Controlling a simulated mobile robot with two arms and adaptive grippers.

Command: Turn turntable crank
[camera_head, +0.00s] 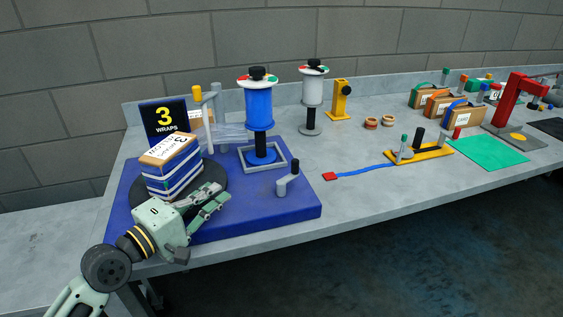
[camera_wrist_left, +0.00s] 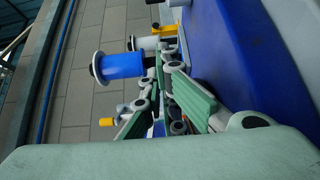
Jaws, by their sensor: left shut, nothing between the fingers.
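The crank (camera_head: 288,184) is a small grey arm with an upright dark-topped knob, on the front right of the blue base (camera_head: 262,211). The turntable (camera_head: 216,181) is a dark disc at the base's left. A box with blue and white bands (camera_head: 172,169) sits on it. My left gripper (camera_head: 222,193) is low in front of the turntable, left of the crank and apart from it. It is shut and empty; its green-padded fingers also show in the wrist view (camera_wrist_left: 167,95). My right gripper is not in view.
A blue film roll (camera_head: 258,110) stands on a post behind the crank. A black "3 WRAPS" sign (camera_head: 165,117) stands behind the box. A yellow tool (camera_head: 425,154) with a blue strip lies to the right. The table front between base and strip is clear.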

